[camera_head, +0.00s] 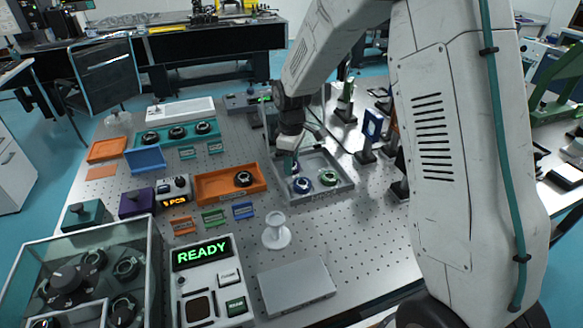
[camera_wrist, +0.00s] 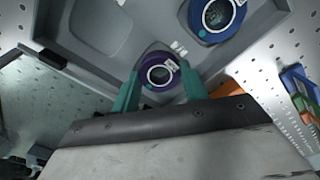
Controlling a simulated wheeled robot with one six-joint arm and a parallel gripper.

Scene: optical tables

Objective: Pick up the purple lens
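The purple lens (camera_wrist: 158,73) is a round piece with a dark purple ring and a small white label, lying in a grey tray (camera_wrist: 100,22) in the wrist view. My gripper (camera_wrist: 161,88) is open, with one teal finger on each side of the lens; I cannot tell whether they touch it. In the head view my gripper (camera_head: 290,167) reaches down into the left part of the grey tray (camera_head: 334,194), and I cannot make out the purple lens there. A blue lens (camera_wrist: 217,15) sits beside the purple one; it also shows in the head view (camera_head: 303,185).
A green lens (camera_head: 328,177) lies in the same tray. An orange tray (camera_head: 213,188) with a dark lens stands to its left. Upright holders (camera_head: 366,154) stand on the right. A white stand (camera_head: 276,233) and a flat grey plate (camera_head: 296,286) are in front.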

